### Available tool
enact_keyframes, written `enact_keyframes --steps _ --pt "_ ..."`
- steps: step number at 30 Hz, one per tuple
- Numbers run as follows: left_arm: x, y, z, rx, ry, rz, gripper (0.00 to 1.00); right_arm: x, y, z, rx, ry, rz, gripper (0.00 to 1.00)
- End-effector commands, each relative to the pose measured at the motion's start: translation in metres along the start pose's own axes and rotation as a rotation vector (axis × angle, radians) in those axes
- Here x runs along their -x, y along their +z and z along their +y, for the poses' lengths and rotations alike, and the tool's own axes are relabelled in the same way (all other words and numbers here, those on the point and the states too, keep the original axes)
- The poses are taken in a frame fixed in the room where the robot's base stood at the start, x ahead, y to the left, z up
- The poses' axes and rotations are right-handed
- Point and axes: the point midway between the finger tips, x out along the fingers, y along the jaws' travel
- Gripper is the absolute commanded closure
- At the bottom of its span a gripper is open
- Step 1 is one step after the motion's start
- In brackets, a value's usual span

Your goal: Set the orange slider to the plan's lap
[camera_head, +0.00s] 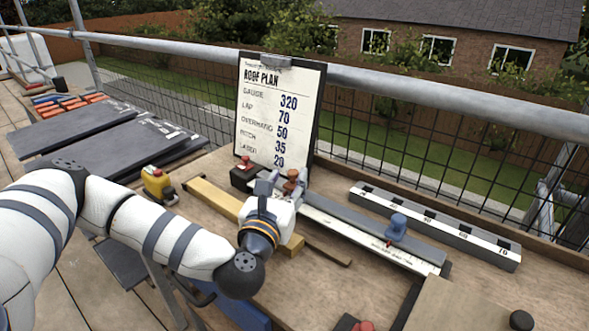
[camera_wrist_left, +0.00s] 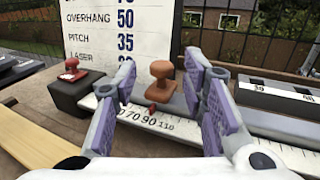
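The orange slider (camera_head: 292,177) stands on the white scale rail (camera_head: 352,231), by its left end. In the left wrist view the slider (camera_wrist_left: 161,84) is between the spread fingers of my left gripper (camera_wrist_left: 160,76), with gaps on both sides. Its small red pointer (camera_wrist_left: 152,108) is close to the 90 mark; 70 and 110 are printed either side. My left gripper (camera_head: 279,184) is open at the slider. The roof plan (camera_head: 279,115) on a clipboard reads lap 70, gauge 320. My right gripper is not in view.
A blue slider (camera_head: 396,227) stands further right on the same rail. A dark block with a red knob (camera_head: 244,164) sits by the rail's left end. A marked grey bar (camera_head: 437,224) lies behind. A yellow device (camera_head: 158,185) and wooden strip (camera_head: 213,198) are at left.

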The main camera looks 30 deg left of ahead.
Motion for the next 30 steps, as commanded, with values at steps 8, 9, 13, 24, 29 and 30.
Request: enact_keyframes --steps 8,9,13,24,29,30 --pt "-0.039 -0.001 -0.001 -0.001 -0.001 0.002 0.61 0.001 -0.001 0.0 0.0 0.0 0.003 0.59" --pt "-0.04 -0.001 0.0 -0.001 -0.001 0.002 0.61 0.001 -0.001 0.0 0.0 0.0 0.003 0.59" --pt "-0.041 -0.001 -0.001 -0.001 -0.002 0.002 0.61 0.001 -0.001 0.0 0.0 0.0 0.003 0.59" --pt "-0.04 -0.001 -0.001 -0.001 -0.002 0.002 1.0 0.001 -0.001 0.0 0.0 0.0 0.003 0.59" --pt "-0.043 -0.001 0.004 -0.002 0.0 0.001 1.0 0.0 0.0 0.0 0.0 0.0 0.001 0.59" --pt "-0.044 -0.001 0.008 -0.002 -0.001 0.001 1.0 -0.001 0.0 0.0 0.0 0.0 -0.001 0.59"
